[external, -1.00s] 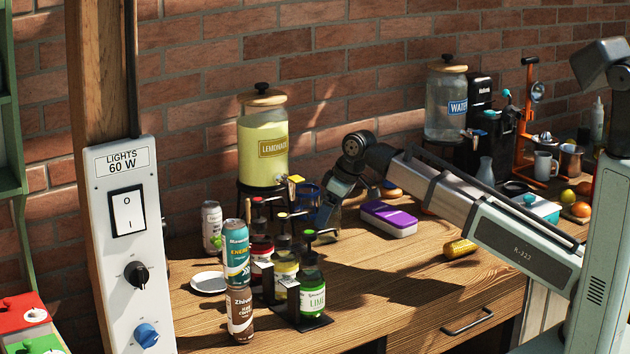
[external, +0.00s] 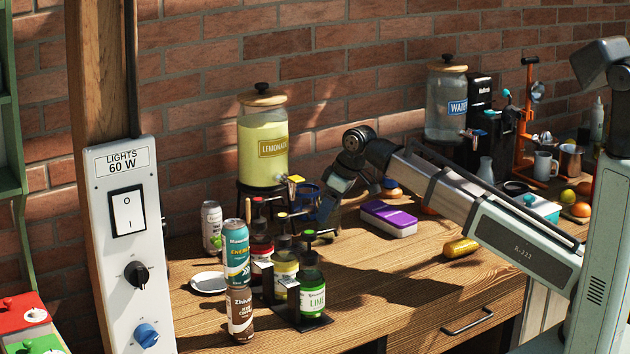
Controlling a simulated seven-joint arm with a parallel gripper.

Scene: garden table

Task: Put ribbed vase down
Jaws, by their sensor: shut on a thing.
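My gripper (external: 322,205) hangs at the end of my bent arm, behind the syrup bottles and right of the lemonade dispenser. The bottles and my gripper hide most of the vase. I cannot tell whether its base touches the wooden table (external: 400,262).
A lemonade dispenser (external: 262,150) stands left of my gripper, its tap close by. A rack of syrup bottles (external: 312,290) is in front. A purple-topped box (external: 389,217) lies to the right. Stacked cans (external: 238,280) stand front left. The table's front middle is clear.

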